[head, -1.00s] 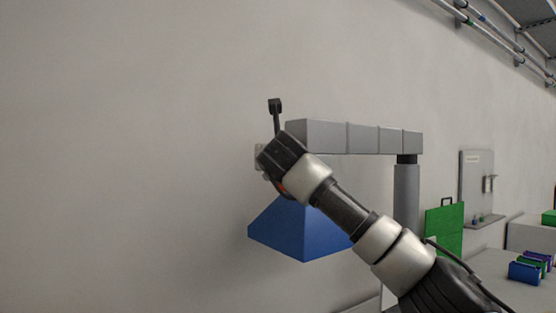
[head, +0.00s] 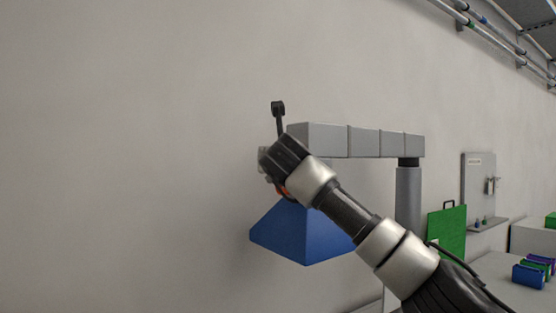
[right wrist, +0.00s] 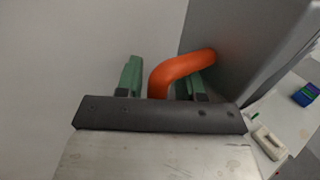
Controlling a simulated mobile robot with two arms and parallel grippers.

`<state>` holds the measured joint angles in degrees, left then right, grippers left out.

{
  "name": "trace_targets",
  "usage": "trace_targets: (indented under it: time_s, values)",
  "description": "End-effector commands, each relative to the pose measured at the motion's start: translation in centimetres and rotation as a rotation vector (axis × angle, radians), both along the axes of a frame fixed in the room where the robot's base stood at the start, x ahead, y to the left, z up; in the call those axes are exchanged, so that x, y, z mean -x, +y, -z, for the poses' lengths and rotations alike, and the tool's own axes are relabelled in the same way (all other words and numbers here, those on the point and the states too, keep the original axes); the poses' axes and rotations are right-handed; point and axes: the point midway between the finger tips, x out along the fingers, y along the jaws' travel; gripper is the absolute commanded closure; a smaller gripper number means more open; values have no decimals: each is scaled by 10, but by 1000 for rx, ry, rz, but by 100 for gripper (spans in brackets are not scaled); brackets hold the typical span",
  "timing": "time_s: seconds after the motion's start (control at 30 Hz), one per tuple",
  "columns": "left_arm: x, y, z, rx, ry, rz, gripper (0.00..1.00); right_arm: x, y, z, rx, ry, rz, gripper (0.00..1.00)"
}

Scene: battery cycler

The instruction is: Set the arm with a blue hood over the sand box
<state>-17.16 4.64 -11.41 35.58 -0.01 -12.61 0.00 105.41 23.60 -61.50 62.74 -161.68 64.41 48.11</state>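The grey jointed arm (head: 362,141) stands out sideways from a dark grey post (head: 408,197). The blue hood (head: 303,234) hangs below its left end. My right gripper is at that end, mostly hidden behind my wrist in the head view. In the right wrist view my right gripper (right wrist: 163,78) has its green fingers apart, one on each side of a bent orange handle (right wrist: 183,69) beside a grey face of the arm. A gap shows between the left finger and the handle. My left gripper is not in view. I see no sand box.
A green panel with a handle (head: 447,232) stands right of the post. Blue, green and purple blocks (head: 529,275) lie on the bench (head: 493,268). A grey wall fixture (head: 478,190) is behind. The left side shows only bare wall.

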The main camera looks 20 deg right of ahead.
Motion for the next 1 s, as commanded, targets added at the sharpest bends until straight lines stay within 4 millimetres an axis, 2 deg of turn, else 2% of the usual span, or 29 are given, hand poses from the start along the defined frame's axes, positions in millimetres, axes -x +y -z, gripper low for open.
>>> trace_targets:
  time_s: [0.13, 0.23, 0.5, 0.7, 1.0]
  values:
    - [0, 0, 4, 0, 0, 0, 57, 3, -3, 3, -3, 4, 9, 58]
    - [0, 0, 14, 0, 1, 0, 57, 15, 2, 5, -3, 2, 6, 58]
    - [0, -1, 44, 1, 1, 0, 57, 68, 20, 5, 1, -3, 1, 58]
    - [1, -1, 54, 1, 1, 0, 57, 96, 29, 2, 2, -3, 1, 58]
    - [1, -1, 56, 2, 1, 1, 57, 105, 32, 0, 3, 0, 1, 58]
